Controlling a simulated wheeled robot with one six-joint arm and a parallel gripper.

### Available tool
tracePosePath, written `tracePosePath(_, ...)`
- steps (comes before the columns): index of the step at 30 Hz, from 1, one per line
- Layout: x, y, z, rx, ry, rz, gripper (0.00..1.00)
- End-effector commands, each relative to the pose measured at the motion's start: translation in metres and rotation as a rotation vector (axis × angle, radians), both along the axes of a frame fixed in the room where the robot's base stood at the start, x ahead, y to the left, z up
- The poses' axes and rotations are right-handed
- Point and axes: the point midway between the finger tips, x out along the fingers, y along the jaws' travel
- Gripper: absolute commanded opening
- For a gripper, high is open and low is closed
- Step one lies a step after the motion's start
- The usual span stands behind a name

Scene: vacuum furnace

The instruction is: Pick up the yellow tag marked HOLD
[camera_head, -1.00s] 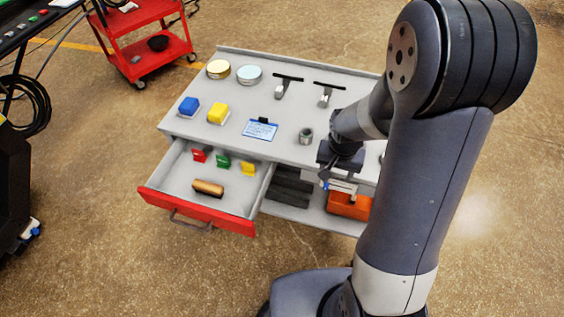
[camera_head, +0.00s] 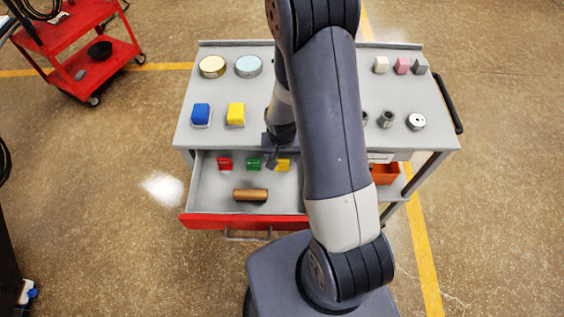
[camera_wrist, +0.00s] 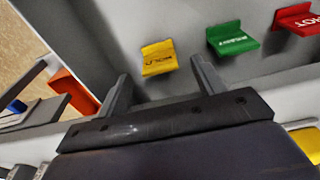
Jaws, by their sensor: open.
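The yellow tag (camera_head: 284,165) stands in the open drawer, at the right end of a row with a green tag (camera_head: 254,163) and a red tag (camera_head: 225,163). In the wrist view the yellow tag (camera_wrist: 158,58) shows dark upside-down lettering that looks like HOLD. My gripper (camera_wrist: 160,69) is open and empty. Its two fingers point toward the yellow tag, with the tag between and just beyond their tips. I cannot tell the remaining gap. In the head view my gripper (camera_head: 273,158) is over the drawer, and my arm hides part of the surroundings.
The green tag (camera_wrist: 230,39) is close to one finger. A brown cylinder (camera_head: 250,195) lies nearer the red drawer front (camera_head: 215,221). The cart top (camera_head: 215,140) holds blue and yellow blocks, round tins and small parts. An orange bin (camera_head: 385,174) sits right of the drawer.

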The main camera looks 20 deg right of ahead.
Motion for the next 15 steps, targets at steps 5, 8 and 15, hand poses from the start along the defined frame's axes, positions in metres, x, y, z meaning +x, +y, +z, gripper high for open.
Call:
tracePosePath(5,0.001,-0.001,-0.018,0.000,0.002,0.001,0.65)
tracePosePath(8,0.002,-0.001,-0.023,0.000,0.001,-0.001,0.65)
tracePosePath(15,0.002,-0.001,-0.026,0.000,0.000,-0.001,0.65)
